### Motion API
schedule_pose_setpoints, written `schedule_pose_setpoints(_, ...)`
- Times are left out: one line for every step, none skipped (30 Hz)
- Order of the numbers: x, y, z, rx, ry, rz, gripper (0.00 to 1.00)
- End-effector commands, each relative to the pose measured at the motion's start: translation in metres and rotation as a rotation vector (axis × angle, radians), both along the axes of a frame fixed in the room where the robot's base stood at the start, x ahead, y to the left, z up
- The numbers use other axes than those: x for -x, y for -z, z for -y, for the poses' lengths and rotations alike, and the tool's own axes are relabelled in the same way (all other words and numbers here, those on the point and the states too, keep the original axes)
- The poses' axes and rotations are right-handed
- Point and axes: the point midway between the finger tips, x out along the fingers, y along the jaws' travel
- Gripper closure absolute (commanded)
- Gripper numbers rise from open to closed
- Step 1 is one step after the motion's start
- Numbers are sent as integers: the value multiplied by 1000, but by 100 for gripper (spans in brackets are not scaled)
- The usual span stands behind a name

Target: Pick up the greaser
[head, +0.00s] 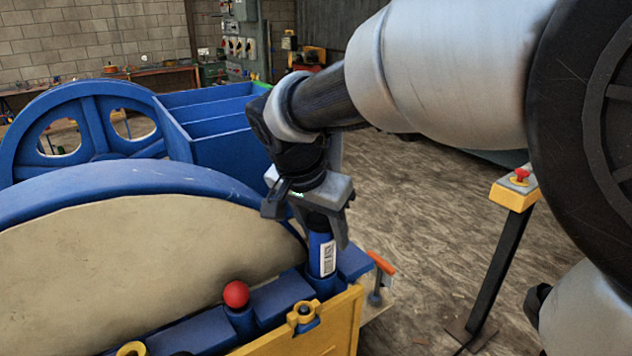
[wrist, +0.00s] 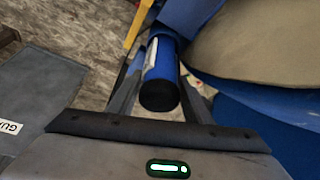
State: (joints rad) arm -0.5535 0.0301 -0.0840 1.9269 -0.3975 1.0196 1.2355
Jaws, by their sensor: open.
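The greaser (head: 321,256) looks to be the blue cylinder with a white barcode label and a dark end. It stands upright on the blue machine frame, behind the yellow plate. My gripper (head: 322,232) is above it, pointing down, with its fingers on either side of the upper part. In the wrist view the greaser (wrist: 161,72) shows its round black end between the two spread fingers of my gripper (wrist: 160,95). The jaws are open. I cannot tell whether either finger touches the cylinder.
A red ball knob (head: 236,294) and a yellow plate (head: 310,330) are close by. An orange-handled part (head: 381,262) is just right of the greaser. A large blue wheel (head: 100,190) rises at left. A yellow emergency-stop post (head: 513,194) stands at right over open floor.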

Motion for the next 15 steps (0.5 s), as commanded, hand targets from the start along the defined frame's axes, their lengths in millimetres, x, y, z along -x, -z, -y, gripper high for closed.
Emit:
schedule_pose_setpoints(-1, 6, 2, 2, 1, -2, 55)
schedule_pose_setpoints(-2, 8, 2, 1, 1, -2, 55)
schedule_pose_setpoints(-3, 10, 3, 1, 0, -1, 55)
schedule_pose_setpoints(-4, 11, 3, 1, 0, -1, 55)
schedule_pose_setpoints(-4, 11, 3, 0, 0, 0, 55)
schedule_pose_setpoints(-4, 12, 3, 0, 0, 0, 55)
schedule_pose_setpoints(-4, 12, 3, 0, 0, 0, 55)
schedule_pose_setpoints(-4, 11, 3, 0, 0, 0, 55)
schedule_pose_setpoints(-4, 11, 3, 0, 0, 0, 55)
schedule_pose_setpoints(-4, 11, 3, 0, 0, 0, 55)
schedule_pose_setpoints(-4, 11, 3, 0, 0, 0, 56)
schedule_pose_setpoints(-4, 11, 3, 0, 0, 0, 63)
schedule_pose_setpoints(-4, 11, 3, 0, 0, 0, 68)
schedule_pose_setpoints(-4, 11, 3, 0, 0, 0, 73)
schedule_pose_setpoints(-4, 11, 3, 0, 0, 0, 80)
